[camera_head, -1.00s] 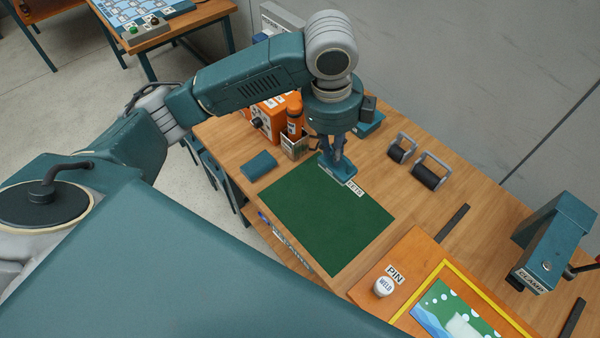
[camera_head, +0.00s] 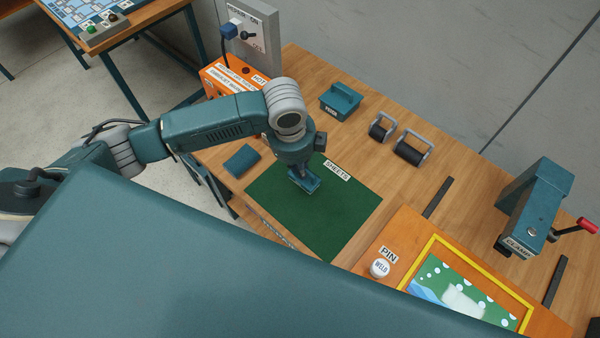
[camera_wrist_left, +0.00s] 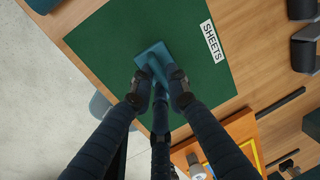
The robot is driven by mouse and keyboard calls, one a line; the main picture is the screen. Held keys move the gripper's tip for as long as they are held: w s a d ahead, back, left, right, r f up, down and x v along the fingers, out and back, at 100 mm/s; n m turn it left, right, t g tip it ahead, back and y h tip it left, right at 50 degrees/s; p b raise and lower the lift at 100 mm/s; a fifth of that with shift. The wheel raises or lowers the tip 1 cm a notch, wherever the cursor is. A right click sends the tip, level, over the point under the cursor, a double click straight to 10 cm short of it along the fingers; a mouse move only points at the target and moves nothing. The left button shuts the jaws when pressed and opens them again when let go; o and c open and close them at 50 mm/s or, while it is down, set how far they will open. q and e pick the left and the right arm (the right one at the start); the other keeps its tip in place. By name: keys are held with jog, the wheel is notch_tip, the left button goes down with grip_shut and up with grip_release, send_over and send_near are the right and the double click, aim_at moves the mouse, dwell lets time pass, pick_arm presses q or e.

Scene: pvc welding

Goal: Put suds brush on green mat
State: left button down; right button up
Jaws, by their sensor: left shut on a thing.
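The green mat (camera_head: 335,215) lies flat on the wooden bench, with a SHEETS label at its far edge; it also shows in the wrist view (camera_wrist_left: 105,40). My left gripper (camera_head: 300,173) is over the far left part of the mat. It is shut on a small teal brush-like piece (camera_head: 308,185), taken as the suds brush. In the wrist view my gripper's fingers (camera_wrist_left: 158,88) close on both sides of the teal piece (camera_wrist_left: 150,57), which lies over the green. The piece is at or just above the mat; contact cannot be told. My right gripper is not in view.
A teal handled block (camera_head: 340,99) and two black rollers (camera_head: 408,149) stand behind the mat. A flat teal pad (camera_head: 241,160) lies left of it. An orange box (camera_head: 228,76) is behind my arm. An orange board (camera_head: 405,245) and a teal clamp (camera_head: 535,205) are right.

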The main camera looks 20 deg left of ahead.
aim_at(311, 182)
pick_arm(q)
jog(key=shift+f, duration=0.35)
notch_tip(311, 182, down, 4)
jog(key=shift+r+p, duration=0.1)
jog(key=shift+p, duration=0.25)
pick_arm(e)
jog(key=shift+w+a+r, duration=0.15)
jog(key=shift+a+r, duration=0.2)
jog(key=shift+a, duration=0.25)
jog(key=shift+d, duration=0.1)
pick_arm(q)
jog(key=shift+f, duration=0.2)
jog(key=c, duration=1.7)
grip_release()
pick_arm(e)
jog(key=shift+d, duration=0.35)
